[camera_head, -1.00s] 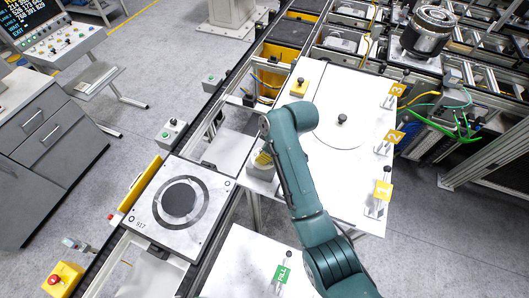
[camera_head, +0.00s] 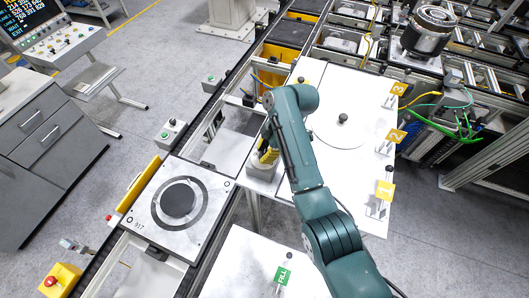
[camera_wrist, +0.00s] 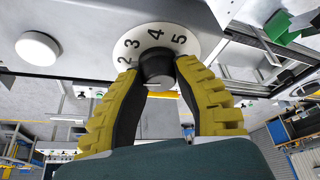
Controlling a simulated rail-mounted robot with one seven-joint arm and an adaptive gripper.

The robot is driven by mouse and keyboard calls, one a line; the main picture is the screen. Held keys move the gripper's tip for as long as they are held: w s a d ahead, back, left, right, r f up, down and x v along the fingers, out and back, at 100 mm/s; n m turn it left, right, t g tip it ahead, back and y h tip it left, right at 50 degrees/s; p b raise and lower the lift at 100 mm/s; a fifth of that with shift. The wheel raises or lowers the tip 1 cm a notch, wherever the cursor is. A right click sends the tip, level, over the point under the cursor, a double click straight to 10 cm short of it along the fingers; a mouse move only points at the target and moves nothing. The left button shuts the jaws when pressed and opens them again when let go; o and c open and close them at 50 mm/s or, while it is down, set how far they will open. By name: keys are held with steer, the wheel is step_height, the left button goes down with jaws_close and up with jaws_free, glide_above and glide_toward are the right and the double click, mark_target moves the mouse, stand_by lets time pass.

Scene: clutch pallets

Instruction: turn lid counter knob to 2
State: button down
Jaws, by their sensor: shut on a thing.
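The lid counter knob (camera_wrist: 158,68) is a dark round knob in the wrist view, in front of a white dial (camera_wrist: 187,33). The digits 2, 3, 4 and 5 show on the dial, with 4 near the top; the knob's pointer is not clear. My gripper (camera_wrist: 157,75) has its two yellow ribbed fingers on either side of the knob, shut on it. In the head view my gripper (camera_head: 268,152) is at a small grey box (camera_head: 262,172) at the left edge of the white table; my arm partly hides it and the dial.
A white table (camera_head: 345,190) carries a round lid (camera_head: 340,122) and yellow signs 1 (camera_head: 384,190), 2 (camera_head: 396,136) and 3 (camera_head: 398,89) along its right side. A pallet with a dark disc (camera_head: 178,200) lies on the conveyor at left. A white round button (camera_wrist: 38,48) is left of the dial.

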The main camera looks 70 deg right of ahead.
steer(key=shift+a+f, duration=0.1)
steer(key=shift+f, duration=0.2)
steer(key=c, duration=0.7)
jaws_free()
steer(key=shift+r, duration=0.2)
steer(key=v, duration=1.2)
